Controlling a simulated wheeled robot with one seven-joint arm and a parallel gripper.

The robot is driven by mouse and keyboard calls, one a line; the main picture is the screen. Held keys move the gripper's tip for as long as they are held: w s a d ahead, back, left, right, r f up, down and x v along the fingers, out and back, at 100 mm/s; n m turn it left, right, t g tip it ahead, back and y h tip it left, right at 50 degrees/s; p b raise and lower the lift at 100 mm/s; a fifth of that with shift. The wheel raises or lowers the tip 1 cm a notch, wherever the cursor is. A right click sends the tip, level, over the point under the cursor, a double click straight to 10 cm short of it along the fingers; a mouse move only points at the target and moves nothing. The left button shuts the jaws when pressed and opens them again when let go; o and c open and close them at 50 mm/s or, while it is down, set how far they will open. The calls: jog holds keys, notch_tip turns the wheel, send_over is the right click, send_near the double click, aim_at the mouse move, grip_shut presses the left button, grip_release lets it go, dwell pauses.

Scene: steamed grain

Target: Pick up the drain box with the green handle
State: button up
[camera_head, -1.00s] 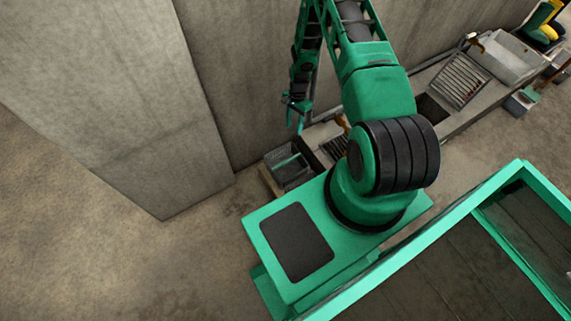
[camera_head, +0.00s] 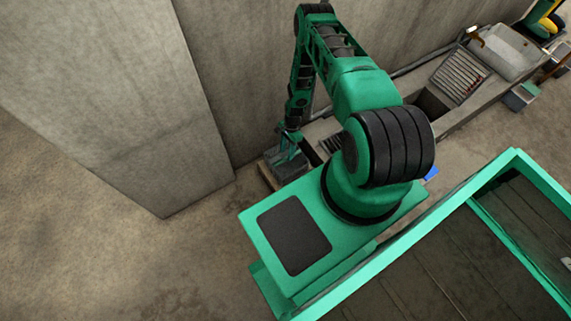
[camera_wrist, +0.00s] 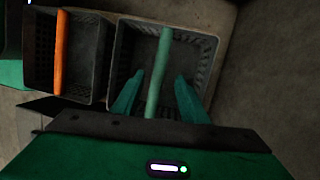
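The drain box (camera_wrist: 206,45) is a dark mesh basket with a green handle (camera_wrist: 160,70) across its top; it fills the middle of the wrist view. In the head view the box (camera_head: 272,156) sits by the wall, partly hidden by my arm. My gripper (camera_wrist: 158,80) is over the box, its two green fingers apart with the green handle between them. A gap shows on each side of the handle, so the fingers do not appear closed on it. In the head view my gripper (camera_head: 287,150) points down at the box.
A second dark box with an orange handle (camera_wrist: 60,55) stands directly left of the drain box in the wrist view. A concrete wall (camera_head: 240,80) rises close behind. A counter with a sink (camera_head: 505,52) runs to the upper right. Open floor (camera_head: 100,240) lies at left.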

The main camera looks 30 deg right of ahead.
aim_at(286, 158)
jog(key=shift+x, duration=2.6)
jog(key=shift+s+d, duration=0.1)
jog(key=shift+d, duration=0.1)
grip_shut()
